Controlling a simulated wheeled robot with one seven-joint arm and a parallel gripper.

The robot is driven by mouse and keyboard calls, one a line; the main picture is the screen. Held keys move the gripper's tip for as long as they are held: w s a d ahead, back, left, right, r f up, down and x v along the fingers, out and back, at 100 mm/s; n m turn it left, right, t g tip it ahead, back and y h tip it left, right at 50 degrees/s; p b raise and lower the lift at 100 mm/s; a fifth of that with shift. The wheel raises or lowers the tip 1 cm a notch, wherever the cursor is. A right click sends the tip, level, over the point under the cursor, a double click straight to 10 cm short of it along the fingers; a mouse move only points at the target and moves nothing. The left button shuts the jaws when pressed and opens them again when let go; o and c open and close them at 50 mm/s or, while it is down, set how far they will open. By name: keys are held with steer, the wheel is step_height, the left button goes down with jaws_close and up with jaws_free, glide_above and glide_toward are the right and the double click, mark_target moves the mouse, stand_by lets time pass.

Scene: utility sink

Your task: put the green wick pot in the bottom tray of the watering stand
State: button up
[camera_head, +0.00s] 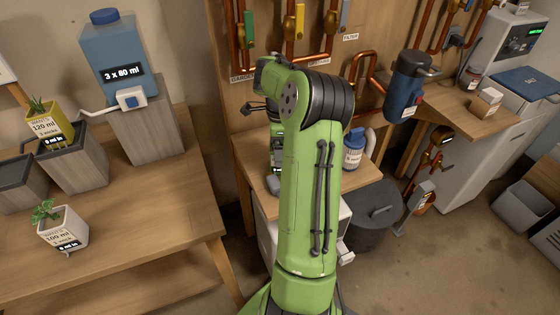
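I see no clearly green pot. A yellow pot (44,126) with a small plant and a 120 ml label sits in the middle tray (83,172) of the watering stand at the left. A white pot (63,230) with a leafy plant and a 100 ml label stands on the wooden table in front. The lowest stand tray (16,190), at the far left, is cut by the picture edge; its visible inside looks empty. Dark parts that look like my gripper (256,107) show left of my raised arm, well right of the stand; their opening is unclear.
A blue-capped water tank (120,58) stands on the tallest block. The wooden table (150,225) is clear right of the white pot. My arm hides part of the middle bench (250,165), where a blue-lidded bottle (353,150) stands. Copper pipes line the back wall.

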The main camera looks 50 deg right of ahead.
step_height(320, 180, down, 3)
steer(key=shift+f+b, duration=0.1)
steer(key=shift+b, duration=0.2)
steer(key=shift+c, duration=0.4)
steer(key=c, duration=1.2)
step_height(320, 180, up, 10)
steer(key=p, duration=0.3)
steer(key=shift+p, duration=0.35)
